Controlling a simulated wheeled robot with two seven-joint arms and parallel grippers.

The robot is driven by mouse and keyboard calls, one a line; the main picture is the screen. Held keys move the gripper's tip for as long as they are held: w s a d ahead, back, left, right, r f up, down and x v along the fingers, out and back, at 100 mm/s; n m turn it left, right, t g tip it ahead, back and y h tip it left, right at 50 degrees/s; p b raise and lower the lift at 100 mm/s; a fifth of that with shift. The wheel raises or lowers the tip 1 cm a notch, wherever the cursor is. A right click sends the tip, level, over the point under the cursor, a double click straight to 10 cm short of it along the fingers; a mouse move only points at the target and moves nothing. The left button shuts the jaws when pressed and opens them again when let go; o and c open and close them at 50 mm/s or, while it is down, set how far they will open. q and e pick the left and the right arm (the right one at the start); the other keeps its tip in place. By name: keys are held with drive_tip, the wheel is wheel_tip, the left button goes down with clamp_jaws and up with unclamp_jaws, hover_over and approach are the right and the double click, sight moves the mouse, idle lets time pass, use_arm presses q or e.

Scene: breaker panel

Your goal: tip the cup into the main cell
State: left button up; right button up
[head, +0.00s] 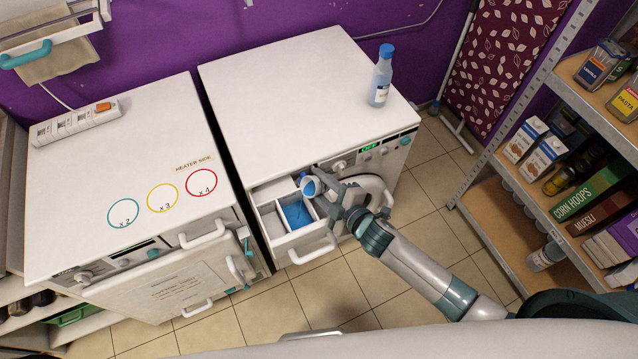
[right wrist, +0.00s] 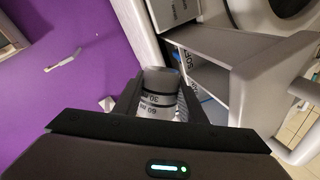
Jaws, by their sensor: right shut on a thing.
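The cup (head: 311,185) is small and white, with blue showing at its mouth. My right gripper (head: 325,187) is shut on it and holds it tilted above the open drawer (head: 293,255) of the right-hand machine. Blue liquid (head: 296,214) lies in a drawer cell below the cup, with a thin blue streak there. Other cells beside it look pale. A label starting "SOFT" is partly hidden in the wrist view. My left gripper is out of view.
A blue-capped bottle (head: 381,78) stands on the right machine's white top (head: 300,90). The round door (head: 368,192) is close behind my right gripper. The left machine (head: 120,170) and a stocked shelf (head: 560,150) flank the area.

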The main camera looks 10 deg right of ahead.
drive_tip(key=shift+s+a+f+n+h, duration=0.1)
drive_tip(key=shift+a+n+h, duration=0.15)
drive_tip(key=shift+n, duration=0.55)
idle(2.5)
drive_tip(key=shift+s+a+f+n+t+h, duration=0.15)
drive_tip(key=shift+a+n+t+h, duration=0.25)
drive_tip(key=shift+n, duration=0.5)
idle(2.9)
drive_tip(key=shift+d, duration=0.15)
drive_tip(key=shift+d+r+m+p, duration=0.2)
drive_tip(key=shift+r+m+p, duration=0.25)
drive_tip(key=shift+p, duration=0.45)
drive_tip(key=shift+w+d+m+y+p, duration=0.15)
drive_tip(key=shift+w+m+y+p, duration=0.05)
drive_tip(key=shift+m+y+p, duration=0.2)
drive_tip(key=shift+f+m+g, duration=0.1)
drive_tip(key=shift+m+g, duration=0.15)
drive_tip(key=shift+g, duration=0.05)
drive_tip(key=shift+f, duration=0.15)
